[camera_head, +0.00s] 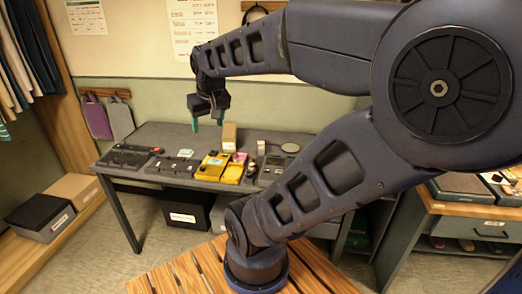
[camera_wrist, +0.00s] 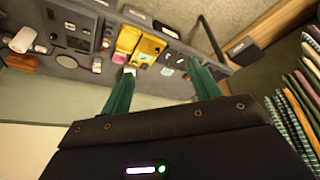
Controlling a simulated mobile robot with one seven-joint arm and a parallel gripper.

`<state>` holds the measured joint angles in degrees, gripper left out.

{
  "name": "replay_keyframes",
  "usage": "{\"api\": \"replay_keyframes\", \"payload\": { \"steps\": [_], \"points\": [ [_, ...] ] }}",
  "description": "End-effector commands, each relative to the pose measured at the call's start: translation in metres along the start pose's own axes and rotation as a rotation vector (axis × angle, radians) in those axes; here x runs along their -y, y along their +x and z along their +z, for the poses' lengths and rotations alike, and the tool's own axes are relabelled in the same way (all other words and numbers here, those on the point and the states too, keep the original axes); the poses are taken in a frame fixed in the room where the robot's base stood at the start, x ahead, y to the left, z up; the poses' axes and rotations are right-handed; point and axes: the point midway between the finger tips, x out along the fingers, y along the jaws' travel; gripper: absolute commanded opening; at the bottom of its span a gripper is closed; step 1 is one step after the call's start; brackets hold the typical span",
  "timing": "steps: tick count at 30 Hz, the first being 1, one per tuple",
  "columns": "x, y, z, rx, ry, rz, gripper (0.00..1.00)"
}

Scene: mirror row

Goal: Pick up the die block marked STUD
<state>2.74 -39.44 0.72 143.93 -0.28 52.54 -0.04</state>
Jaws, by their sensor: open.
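My gripper (camera_head: 207,121) is open and empty, held above the back of the grey work table (camera_head: 140,135) in the head view. In the wrist view its two green fingers (camera_wrist: 161,68) are spread apart, with the table beyond them. I cannot read any STUD mark, so I cannot tell which piece is the die block. Small light pieces (camera_head: 185,153) lie on a dark area left of the yellow trays (camera_head: 211,167). Small pale pieces also show between the fingers in the wrist view (camera_wrist: 167,71), beside a yellow tray (camera_wrist: 148,49).
A dark tray (camera_head: 127,157) lies at the table's left. A cardboard box (camera_head: 229,136) stands at the back. A dark tray with small items (camera_head: 272,168) and a round mirror (camera_head: 290,148) are at the right. Lidded boxes (camera_head: 40,217) sit at the left wall.

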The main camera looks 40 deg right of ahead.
Motion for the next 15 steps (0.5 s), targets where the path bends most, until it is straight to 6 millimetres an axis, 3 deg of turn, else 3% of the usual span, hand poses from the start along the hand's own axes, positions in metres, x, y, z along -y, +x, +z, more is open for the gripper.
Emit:
{"api": "replay_keyframes", "payload": {
  "steps": [15],
  "points": [
    [-0.075,0.077,-0.107,0.017,0.143,0.102,0.62]
  ]
}}
